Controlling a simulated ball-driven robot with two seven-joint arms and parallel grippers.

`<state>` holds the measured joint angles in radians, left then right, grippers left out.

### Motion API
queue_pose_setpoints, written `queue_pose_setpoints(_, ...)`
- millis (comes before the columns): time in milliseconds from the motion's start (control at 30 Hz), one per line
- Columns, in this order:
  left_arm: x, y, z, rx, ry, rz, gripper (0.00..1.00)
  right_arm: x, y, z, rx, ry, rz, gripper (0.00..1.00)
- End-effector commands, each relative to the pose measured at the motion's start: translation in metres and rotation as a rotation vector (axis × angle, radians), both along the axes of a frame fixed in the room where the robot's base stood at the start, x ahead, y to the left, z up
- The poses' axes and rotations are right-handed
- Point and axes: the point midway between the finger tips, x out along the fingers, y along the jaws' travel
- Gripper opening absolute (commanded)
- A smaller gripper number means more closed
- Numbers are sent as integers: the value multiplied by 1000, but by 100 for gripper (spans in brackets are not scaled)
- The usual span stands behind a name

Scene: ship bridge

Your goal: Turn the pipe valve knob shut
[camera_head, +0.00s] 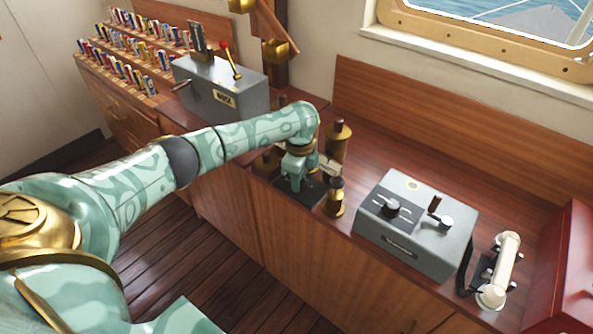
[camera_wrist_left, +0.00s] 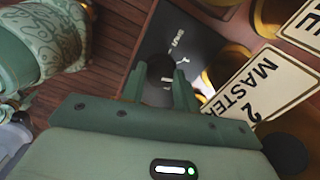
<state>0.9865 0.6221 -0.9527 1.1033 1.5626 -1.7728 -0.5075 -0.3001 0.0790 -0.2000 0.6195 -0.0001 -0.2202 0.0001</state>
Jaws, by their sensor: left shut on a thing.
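The valve's dark round knob (camera_wrist_left: 160,67) shows between my left gripper's fingers in the wrist view. It stands on a black plate (camera_wrist_left: 190,45) with small white markings. In the head view my left gripper (camera_head: 293,182) reaches down over the black plate (camera_head: 310,196) from above, and the knob is hidden behind it. The left gripper (camera_wrist_left: 159,90) is shut on the knob. Brass fittings (camera_head: 338,145) stand beside it. I cannot read how far the knob is turned. My right gripper is not in view.
A cream plaque marked "MASTER" (camera_wrist_left: 262,85) is close to the fingers. A grey box with levers (camera_head: 222,95) is behind the arm. Right of the fittings are a grey control box (camera_head: 415,228), a white handset (camera_head: 500,270) and a red case (camera_head: 570,265). Bare counter (camera_head: 400,140) lies behind.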

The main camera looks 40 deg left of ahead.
Motion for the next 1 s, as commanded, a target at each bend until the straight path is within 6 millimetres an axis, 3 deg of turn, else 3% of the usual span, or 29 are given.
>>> queue_pose_setpoints(33, -1, -2, 10, -3, -1, 44, 7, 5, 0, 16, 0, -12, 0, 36)
queue_pose_setpoints(100, -1, -2, 9, -3, 0, 109, 7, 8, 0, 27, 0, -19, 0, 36)
queue_pose_setpoints(400, 0, -2, 5, -4, 1, 395, 7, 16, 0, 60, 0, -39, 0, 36)
queue_pose_setpoints(1000, 0, -2, 1, -4, 3, 960, 7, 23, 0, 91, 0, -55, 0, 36)
